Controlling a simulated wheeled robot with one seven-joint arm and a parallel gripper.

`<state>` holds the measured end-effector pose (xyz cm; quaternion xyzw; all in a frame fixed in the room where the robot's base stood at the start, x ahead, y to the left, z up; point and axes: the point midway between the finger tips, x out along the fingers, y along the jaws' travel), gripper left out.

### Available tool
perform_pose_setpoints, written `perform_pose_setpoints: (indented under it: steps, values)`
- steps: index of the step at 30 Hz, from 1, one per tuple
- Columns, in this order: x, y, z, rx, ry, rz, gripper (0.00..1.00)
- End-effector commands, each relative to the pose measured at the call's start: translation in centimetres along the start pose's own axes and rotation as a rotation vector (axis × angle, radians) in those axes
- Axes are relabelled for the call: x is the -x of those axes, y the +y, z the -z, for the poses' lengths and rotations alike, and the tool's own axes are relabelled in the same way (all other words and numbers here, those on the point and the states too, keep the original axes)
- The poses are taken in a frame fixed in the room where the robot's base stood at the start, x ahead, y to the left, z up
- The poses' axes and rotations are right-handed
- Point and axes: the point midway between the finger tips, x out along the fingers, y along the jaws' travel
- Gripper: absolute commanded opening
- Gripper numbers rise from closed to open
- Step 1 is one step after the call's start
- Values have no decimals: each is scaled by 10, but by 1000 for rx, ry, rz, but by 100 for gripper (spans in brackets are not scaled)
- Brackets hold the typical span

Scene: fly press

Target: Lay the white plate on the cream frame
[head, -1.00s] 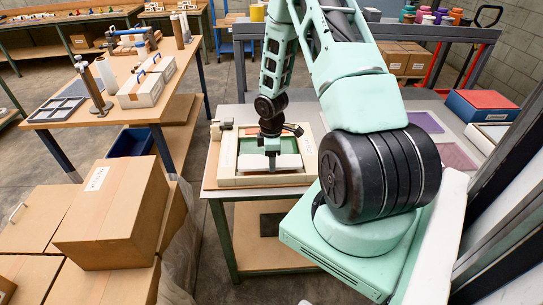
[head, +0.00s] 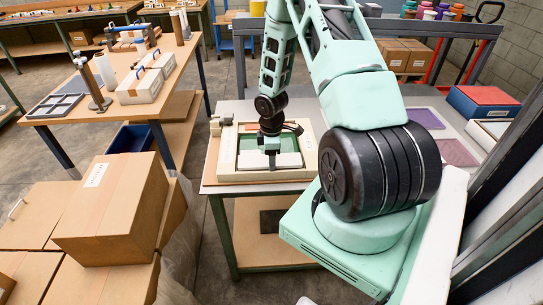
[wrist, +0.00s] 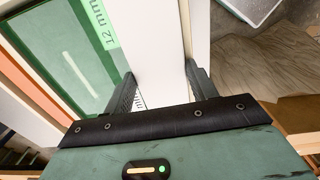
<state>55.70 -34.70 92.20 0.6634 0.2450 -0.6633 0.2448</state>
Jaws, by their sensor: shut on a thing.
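The cream frame (head: 228,176) lies on the near left part of the grey-topped bench, with a green panel (head: 252,143) inside it. The white plate (head: 284,160) shows as a pale strip at the frame's near side, below my gripper (head: 271,158). In the wrist view my gripper (wrist: 160,88) is shut on the white plate (wrist: 150,45), which runs between the two fingers. The green panel with a "12 mm" label (wrist: 102,22) is left of the plate. A cream edge of the frame (wrist: 198,35) runs to its right. I cannot tell whether the plate touches the frame.
Two flat purple pads (head: 457,152) and a blue box with a red top (head: 482,101) are on the bench's right. My arm hides the bench's middle. Cardboard boxes (head: 110,210) stand at the left front. A wooden table (head: 120,75) with posts and a tray is behind them.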

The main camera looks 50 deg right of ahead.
Motion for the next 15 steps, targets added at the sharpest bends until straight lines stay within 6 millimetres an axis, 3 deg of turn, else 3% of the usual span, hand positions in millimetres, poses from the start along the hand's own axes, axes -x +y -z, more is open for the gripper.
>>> perform_pose_setpoints:
  steps: [6, 7, 9, 15]
  values:
    - [-3, 0, 0, 0, 0, -1, 30]
    - [-3, 0, 0, 0, 0, 0, 62]
    - [-3, 0, 0, 0, 0, 0, 82]
    - [-3, 0, 0, 0, 0, 0, 82]
